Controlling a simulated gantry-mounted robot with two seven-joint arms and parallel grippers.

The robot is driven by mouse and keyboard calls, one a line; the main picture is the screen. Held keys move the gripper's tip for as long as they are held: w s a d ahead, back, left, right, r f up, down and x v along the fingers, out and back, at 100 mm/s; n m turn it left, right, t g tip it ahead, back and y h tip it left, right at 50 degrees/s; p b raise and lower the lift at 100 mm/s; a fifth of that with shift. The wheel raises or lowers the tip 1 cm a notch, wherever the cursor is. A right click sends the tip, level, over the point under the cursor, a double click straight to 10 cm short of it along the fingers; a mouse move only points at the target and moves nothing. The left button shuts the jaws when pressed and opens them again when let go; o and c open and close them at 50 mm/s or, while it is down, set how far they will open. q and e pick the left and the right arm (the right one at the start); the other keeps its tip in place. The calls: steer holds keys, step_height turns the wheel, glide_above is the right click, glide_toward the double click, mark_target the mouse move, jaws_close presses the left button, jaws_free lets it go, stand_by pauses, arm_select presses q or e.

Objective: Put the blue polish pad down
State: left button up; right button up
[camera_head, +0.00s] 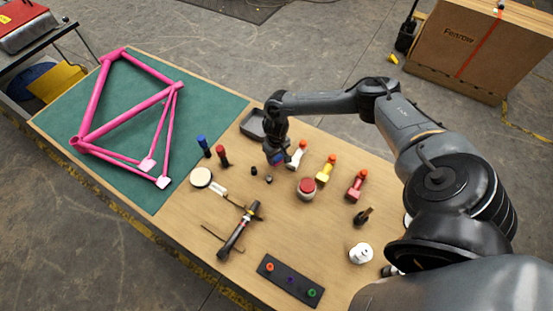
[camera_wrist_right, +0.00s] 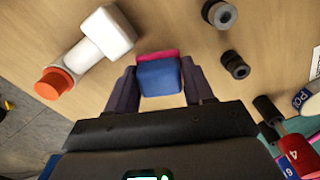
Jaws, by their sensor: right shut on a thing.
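The blue polish pad (camera_wrist_right: 159,77) is a small block with a pink-red layer along its far edge. In the wrist view it sits between the two dark fingers of my right gripper (camera_wrist_right: 160,88), which is shut on it. In the head view my right gripper (camera_head: 276,150) points down over the wooden bench, and a bit of the pad (camera_head: 278,160) shows below it. I cannot tell whether the pad touches the bench. My left gripper is not in view.
Close by are a white bottle with an orange cap (camera_head: 297,154), small black cylinders (camera_head: 254,171), a black tray (camera_head: 253,125) and a red-topped jar (camera_head: 306,188). A pink bike frame (camera_head: 130,109) lies on the green mat (camera_head: 204,103). Bare wood (camera_head: 330,222) shows towards the front right.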

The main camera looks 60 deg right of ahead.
steer(key=shift+f, duration=1.2)
steer(key=shift+f, duration=0.1)
steer(key=o, duration=1.1)
